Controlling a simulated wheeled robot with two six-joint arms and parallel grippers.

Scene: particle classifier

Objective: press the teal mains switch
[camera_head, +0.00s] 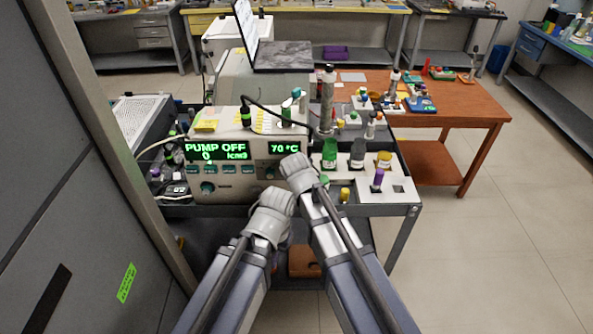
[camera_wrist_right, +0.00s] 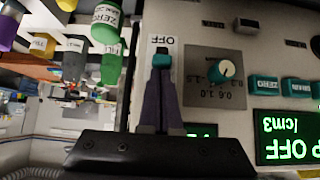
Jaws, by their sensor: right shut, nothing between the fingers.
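The teal mains switch (camera_wrist_right: 161,60) sits on a white strip by an upside-down OFF label on the machine's front panel, in the right wrist view. My right gripper (camera_wrist_right: 162,78) is shut and empty, its dark fingertips right at the switch; I cannot tell whether they touch it. In the head view my right wrist (camera_head: 298,172) is at the right end of the panel and hides the switch. My left wrist (camera_head: 270,215) is in front of the panel, lower and to the left; its fingers are hidden.
The machine (camera_head: 235,150) has green displays reading PUMP OFF and 70 °C. A knob (camera_wrist_right: 228,70) and teal buttons (camera_wrist_right: 263,85) lie beside the switch. Right of the machine, a white rack (camera_head: 370,197) holds green (camera_head: 329,153), grey and yellow-capped bottles.

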